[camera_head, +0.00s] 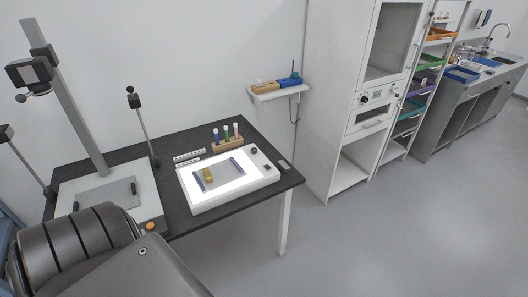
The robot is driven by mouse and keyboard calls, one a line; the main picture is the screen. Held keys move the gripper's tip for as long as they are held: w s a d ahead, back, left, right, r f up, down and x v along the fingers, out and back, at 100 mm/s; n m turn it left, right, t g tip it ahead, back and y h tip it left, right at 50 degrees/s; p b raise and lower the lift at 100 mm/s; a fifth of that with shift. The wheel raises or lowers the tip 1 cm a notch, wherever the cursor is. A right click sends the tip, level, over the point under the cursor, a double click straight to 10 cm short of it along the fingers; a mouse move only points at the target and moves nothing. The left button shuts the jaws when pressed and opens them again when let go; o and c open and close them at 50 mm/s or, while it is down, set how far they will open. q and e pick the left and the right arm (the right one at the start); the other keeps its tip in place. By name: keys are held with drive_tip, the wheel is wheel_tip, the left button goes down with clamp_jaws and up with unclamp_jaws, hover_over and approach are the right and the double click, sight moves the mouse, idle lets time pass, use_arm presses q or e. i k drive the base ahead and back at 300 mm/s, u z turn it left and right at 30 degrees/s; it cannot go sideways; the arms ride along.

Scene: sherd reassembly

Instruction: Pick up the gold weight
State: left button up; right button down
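The gold weight (208,174) is a small gold block on the left part of a grey sheet (222,177) on the lit white light box (259,179). A dark blue bar (198,181) lies along the sheet's left edge, beside the gold weight. A purple bar (236,165) lies along its right edge. Part of my own arm fills the lower left corner. Neither of my grippers shows in this view.
The light box stands on a black table (281,179). A wooden rack with colored vials (227,142) stands behind it. A copy stand (103,192) with a tall column is at the left. A white cabinet (345,150) stands right of the table, with open floor in front.

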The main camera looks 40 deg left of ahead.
sight(209, 177)
drive_tip(key=z, duration=0.4)
drive_tip(key=i, duration=2.25)
drive_tip(key=u, duration=2.7)
